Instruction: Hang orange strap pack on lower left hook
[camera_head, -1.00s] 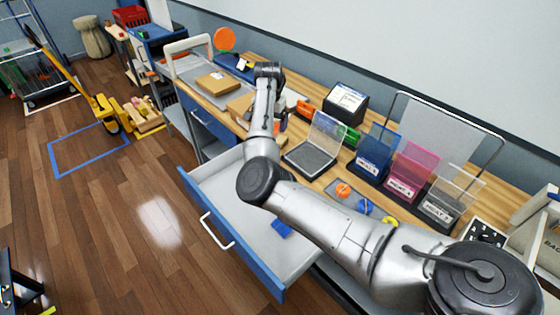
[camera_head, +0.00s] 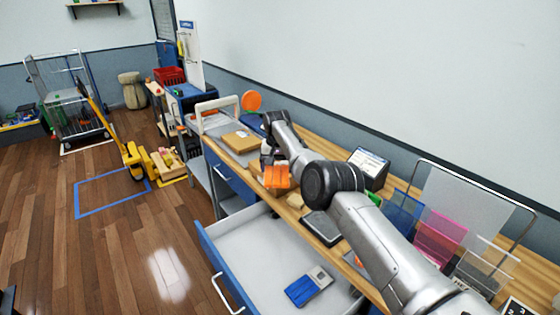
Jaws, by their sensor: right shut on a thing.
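The orange strap pack (camera_head: 277,177) hangs at my right gripper (camera_head: 270,160), above the bench edge and near the open drawer. The gripper is shut on the pack; its fingers are dark, small and partly hidden by the pack and the wrist. I cannot make out the lower left hook. A white upright panel (camera_head: 190,62) with a blue label and a yellow item stands at the back left; hooks on it are too small to tell. My left gripper is not in view.
The open drawer (camera_head: 250,262) juts out below my arm and holds a blue pack (camera_head: 303,289). The floor left of the drawer is clear.

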